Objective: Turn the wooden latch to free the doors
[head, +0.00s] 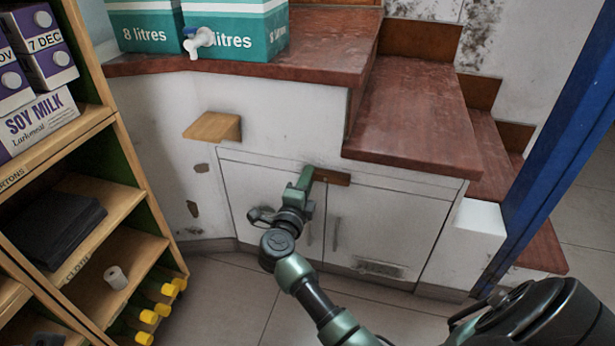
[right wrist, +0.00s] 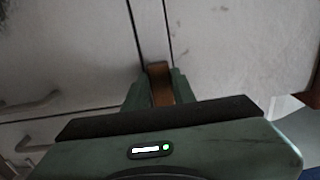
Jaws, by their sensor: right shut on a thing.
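The wooden latch (head: 333,177) is a small brown bar at the top of the cupboard doors, lying roughly level across the seam between them. The left door (head: 262,200) and the right door (head: 385,228) are white and closed. My right gripper (head: 306,178) is at the latch's left end in the head view, shut on it. In the right wrist view the brown latch (right wrist: 158,82) sits between the two green fingers of my right gripper (right wrist: 154,88); its lower part is hidden by the gripper body. My left gripper is not in view.
A small wooden shelf (head: 213,126) juts from the wall above left. Wooden steps (head: 420,115) rise over the cupboard. A shelf rack (head: 125,150) stands at left, a blue post (head: 560,130) at right. The floor (head: 232,290) before the doors is clear.

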